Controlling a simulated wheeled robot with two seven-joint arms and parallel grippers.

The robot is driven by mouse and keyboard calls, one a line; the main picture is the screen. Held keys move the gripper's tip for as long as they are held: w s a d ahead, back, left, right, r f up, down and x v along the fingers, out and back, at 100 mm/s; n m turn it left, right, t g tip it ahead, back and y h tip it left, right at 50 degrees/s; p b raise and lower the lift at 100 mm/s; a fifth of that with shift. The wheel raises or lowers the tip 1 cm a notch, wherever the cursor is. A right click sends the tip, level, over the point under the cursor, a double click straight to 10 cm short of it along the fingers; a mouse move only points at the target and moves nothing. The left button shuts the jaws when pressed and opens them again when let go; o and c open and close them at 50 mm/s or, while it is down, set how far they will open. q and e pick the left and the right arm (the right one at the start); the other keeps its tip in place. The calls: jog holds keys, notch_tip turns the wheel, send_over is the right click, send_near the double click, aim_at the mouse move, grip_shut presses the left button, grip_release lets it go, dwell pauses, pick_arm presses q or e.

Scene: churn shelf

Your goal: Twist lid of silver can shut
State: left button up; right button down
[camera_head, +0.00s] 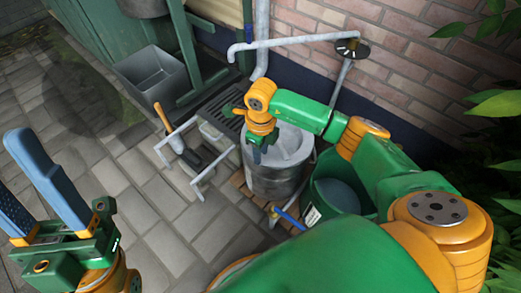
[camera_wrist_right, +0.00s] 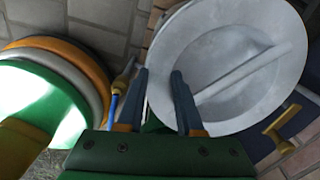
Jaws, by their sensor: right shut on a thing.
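The silver can (camera_head: 275,182) stands upright in the middle right of the head view. Its round grey lid (camera_head: 291,146), with a raised bar across it, is on top; the lid (camera_wrist_right: 222,62) fills the upper right of the right wrist view. My right gripper (camera_head: 257,154) is at the lid's left side, shut on the lid, with its fingers (camera_wrist_right: 158,78) a little apart at the rim. The exact contact is hard to see. My left gripper (camera_head: 38,185) is at the lower left, open and empty, away from the can.
A green bucket (camera_head: 325,212) stands right of the can. A grey pipe (camera_head: 290,41) and brick wall (camera_head: 400,55) are behind. Paving at left is free.

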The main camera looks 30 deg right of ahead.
jog(key=shift+s+d+n, duration=0.2)
jog(key=shift+s+n, duration=0.05)
jog(key=shift+n, duration=0.25)
jog(key=shift+c, duration=2.4)
grip_release()
